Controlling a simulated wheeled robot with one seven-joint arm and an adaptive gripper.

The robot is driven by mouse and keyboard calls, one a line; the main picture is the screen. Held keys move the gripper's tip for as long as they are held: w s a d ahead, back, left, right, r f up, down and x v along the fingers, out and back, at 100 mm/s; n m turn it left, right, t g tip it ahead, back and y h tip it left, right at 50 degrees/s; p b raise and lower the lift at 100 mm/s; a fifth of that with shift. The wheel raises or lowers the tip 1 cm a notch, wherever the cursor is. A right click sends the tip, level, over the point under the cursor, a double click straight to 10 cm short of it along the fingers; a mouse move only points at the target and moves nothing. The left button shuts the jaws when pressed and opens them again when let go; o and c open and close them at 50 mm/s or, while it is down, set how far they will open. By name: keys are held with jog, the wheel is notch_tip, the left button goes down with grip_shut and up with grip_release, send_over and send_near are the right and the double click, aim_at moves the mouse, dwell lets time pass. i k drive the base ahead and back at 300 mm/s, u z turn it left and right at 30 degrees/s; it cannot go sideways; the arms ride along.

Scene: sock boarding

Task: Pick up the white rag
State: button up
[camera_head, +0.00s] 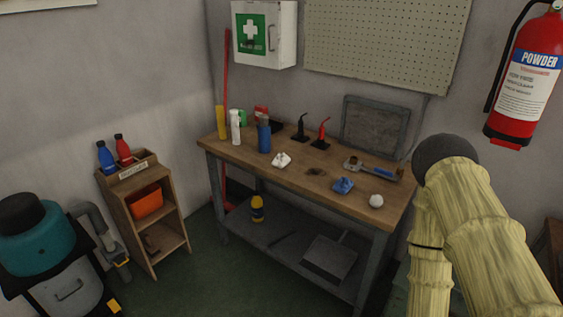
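A small crumpled white cloth, which looks like the white rag (281,160), lies on the wooden top of the workbench (240,158), left of the middle and near its front edge. A round white lump (376,201) lies at the right front of the same top; I cannot tell whether it is cloth or a ball. A crumpled blue cloth (343,185) lies between them. My gripper is not in view, and nothing touches the white rag.
Bottles, including a blue one (264,134), stand behind and left of the rag. Two small stands, one red (323,131), are behind it. A blue-grey tool (372,168) lies right. A shelf (148,218) stands left of the bench, with green floor between.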

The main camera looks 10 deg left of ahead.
aim_at(280, 161)
jog(key=z, duration=0.05)
jog(key=i, duration=1)
jog(key=u, duration=0.55)
